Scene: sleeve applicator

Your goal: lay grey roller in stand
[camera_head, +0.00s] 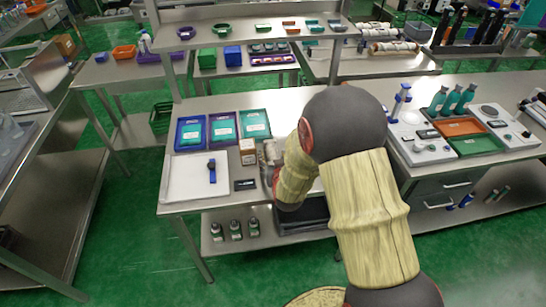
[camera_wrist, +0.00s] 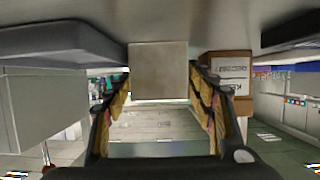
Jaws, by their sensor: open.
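In the wrist view, which looks upside down with the table surface along the top, my gripper (camera_wrist: 160,84) is open. Its two yellow-and-black fingers stand apart. A pale grey-beige block (camera_wrist: 158,70) shows between and beyond the fingertips. I cannot tell whether it is the roller, the stand or something else, or whether the fingers touch it. In the head view my bent arm covers the middle of the bench, and only a little of my gripper shows beside the small box. I cannot make out the grey roller or its stand for certain in either view.
A small brown box (camera_head: 247,152) stands close to my gripper; it also shows beside the right finger in the wrist view (camera_wrist: 228,68). A white tray (camera_head: 185,180) holds a blue-strapped item. A dark device (camera_head: 245,185) lies at the bench front. Blue (camera_head: 190,133), purple and green trays stand behind.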

